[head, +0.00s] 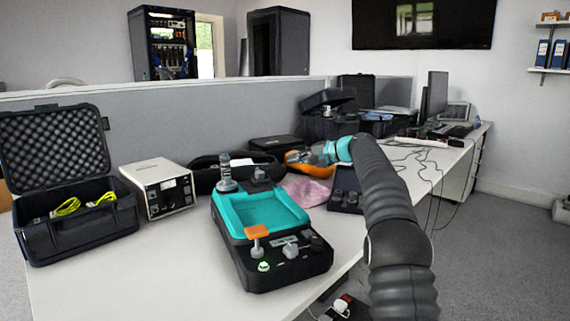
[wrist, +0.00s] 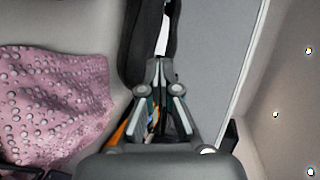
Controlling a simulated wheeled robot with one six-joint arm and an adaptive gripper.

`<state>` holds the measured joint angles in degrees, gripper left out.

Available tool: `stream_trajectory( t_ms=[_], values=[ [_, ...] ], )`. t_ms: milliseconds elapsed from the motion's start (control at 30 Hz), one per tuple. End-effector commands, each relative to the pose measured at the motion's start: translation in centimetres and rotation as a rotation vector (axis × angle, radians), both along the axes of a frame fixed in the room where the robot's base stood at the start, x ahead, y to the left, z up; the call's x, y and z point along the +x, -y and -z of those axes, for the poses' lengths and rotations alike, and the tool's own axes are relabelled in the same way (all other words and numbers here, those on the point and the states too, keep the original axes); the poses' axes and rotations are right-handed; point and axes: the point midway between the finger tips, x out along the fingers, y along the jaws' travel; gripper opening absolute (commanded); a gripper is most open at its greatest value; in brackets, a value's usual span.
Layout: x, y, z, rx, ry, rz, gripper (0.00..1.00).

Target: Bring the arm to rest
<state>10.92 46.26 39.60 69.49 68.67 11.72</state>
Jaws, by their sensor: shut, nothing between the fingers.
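My arm (head: 390,215) rises at the right of the head view and bends over the table to a teal wrist section. My gripper (head: 290,157) is at its end, above the middle of the table and pointing left in the picture. In the wrist view its two fingers (wrist: 160,65) meet at the tips, with nothing between them. An orange item (head: 298,167) shows behind or below the gripper; I cannot tell whether they touch. The teal-topped calibration device (head: 262,212) stands in front and to the left of the gripper.
A pink cloth (head: 307,191) lies below the gripper and fills the left of the wrist view (wrist: 50,105). A white instrument box (head: 160,190) and an open black case (head: 80,228) stand left. A black pouch (head: 205,176) lies behind the device. Cables (head: 420,165) lie right.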

Motion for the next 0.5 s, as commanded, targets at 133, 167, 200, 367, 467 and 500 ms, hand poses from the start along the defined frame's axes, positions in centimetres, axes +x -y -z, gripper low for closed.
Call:
stream_trajectory(
  t_ms=[133,167,200,367,467,500],
  values=[
    [0.09,0.74,-0.24,0.0,0.0,-0.002,0.0],
    [0.09,0.8,-0.27,0.0,-0.001,-0.002,0.0],
    [0.08,0.86,-0.31,0.0,-0.001,-0.003,0.0],
    [0.07,0.9,-0.35,0.0,-0.001,-0.003,0.0],
    [0.07,0.89,-0.33,0.0,-0.001,-0.003,0.0],
    [0.07,0.89,-0.33,0.0,-0.001,-0.003,0.0]
  ],
)
